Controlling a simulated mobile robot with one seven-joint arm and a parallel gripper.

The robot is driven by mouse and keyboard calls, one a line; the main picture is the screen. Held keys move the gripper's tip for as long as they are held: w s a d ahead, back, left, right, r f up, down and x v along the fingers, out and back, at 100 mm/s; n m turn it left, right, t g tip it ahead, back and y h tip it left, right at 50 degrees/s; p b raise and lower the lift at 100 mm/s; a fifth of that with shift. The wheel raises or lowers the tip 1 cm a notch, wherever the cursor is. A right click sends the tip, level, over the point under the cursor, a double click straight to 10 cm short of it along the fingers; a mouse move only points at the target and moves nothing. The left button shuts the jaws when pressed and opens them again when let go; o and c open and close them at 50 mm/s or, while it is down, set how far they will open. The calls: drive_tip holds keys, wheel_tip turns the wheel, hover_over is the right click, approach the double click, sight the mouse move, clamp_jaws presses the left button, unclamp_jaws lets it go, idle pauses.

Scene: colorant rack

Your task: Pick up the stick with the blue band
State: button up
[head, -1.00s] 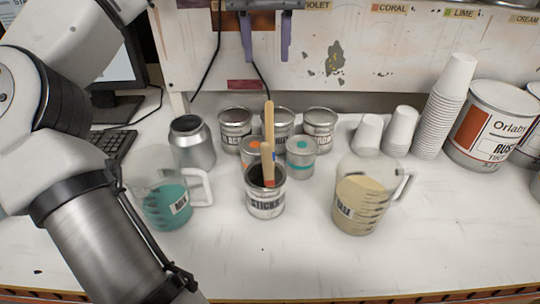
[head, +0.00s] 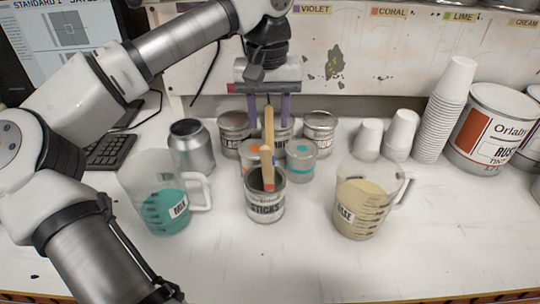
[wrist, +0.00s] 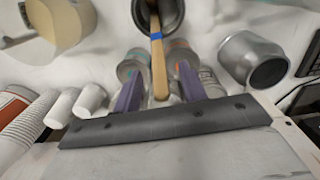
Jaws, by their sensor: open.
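The can labelled STICKS (head: 265,208) stands at the centre of the white bench, with wooden sticks leaning up out of it. In the wrist view the stick with the blue band (wrist: 158,62) rises from the can between my two fingers. In the head view a blue mark shows on the overlapping sticks (head: 268,135), and an orange-red band shows lower down; which stick is which is hard to tell there. My gripper (head: 268,122) is open, its purple fingers pointing down on either side of the stick's upper part. It also shows in the wrist view (wrist: 160,82).
Small paint cans (head: 319,133) stand close behind the sticks. A silver can (head: 191,150) and a teal-filled jug (head: 165,208) are left; a cream-filled jug (head: 362,205) is right. White cups (head: 401,133) stand back right. The front of the bench is clear.

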drive_tip(key=shift+f, duration=1)
clamp_jaws()
drive_tip(key=shift+r, duration=0.1)
